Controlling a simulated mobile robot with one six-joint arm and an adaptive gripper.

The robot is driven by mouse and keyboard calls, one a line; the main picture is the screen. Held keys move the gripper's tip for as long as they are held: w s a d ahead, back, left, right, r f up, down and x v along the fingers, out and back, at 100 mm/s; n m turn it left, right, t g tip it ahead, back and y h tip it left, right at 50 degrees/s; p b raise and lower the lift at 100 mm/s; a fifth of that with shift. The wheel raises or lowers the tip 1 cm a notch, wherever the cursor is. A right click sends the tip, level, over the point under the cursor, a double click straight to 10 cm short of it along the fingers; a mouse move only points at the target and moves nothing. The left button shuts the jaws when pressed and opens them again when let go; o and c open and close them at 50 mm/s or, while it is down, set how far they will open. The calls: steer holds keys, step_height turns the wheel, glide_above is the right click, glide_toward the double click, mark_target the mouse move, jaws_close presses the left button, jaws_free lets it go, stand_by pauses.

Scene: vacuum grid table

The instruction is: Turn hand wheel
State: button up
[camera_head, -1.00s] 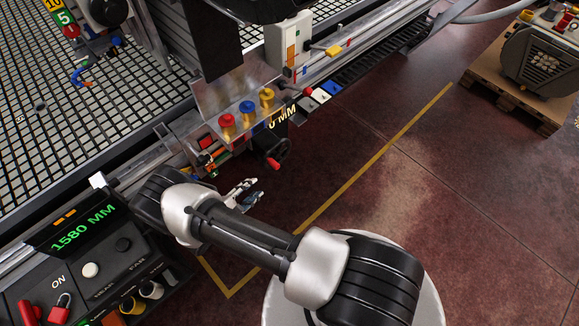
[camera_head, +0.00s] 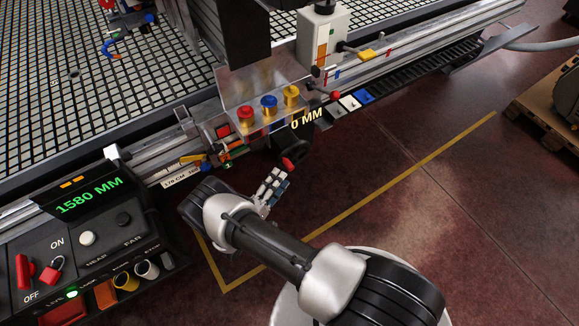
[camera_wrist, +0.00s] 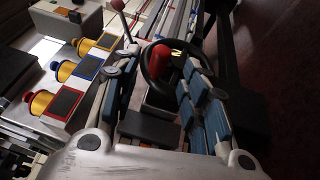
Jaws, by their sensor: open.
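The hand wheel is a dark wheel (camera_head: 293,146) with a red handle, on the table's front edge below the "0 MM" readout. In the wrist view its dark rim (camera_wrist: 150,62) and red handle (camera_wrist: 162,66) show between and just beyond the fingertips. My gripper (camera_head: 273,184) is just below and in front of the wheel in the head view. In the wrist view my gripper (camera_wrist: 160,70) is open, with blue-padded fingers on either side of the red handle. I cannot tell whether either finger touches the wheel.
Red, blue and yellow knobs (camera_head: 269,103) sit on a metal plate above the wheel. A red-tipped lever (camera_wrist: 117,6) stands near the wheel. A control panel (camera_head: 95,250) with a 1580 MM display is at left.

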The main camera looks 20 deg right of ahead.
mark_target(290, 166)
steer(key=b+x, duration=0.1)
steer(key=x, duration=0.6)
steer(key=shift+s, duration=0.1)
steer(key=shift+c, duration=0.6)
jaws_close()
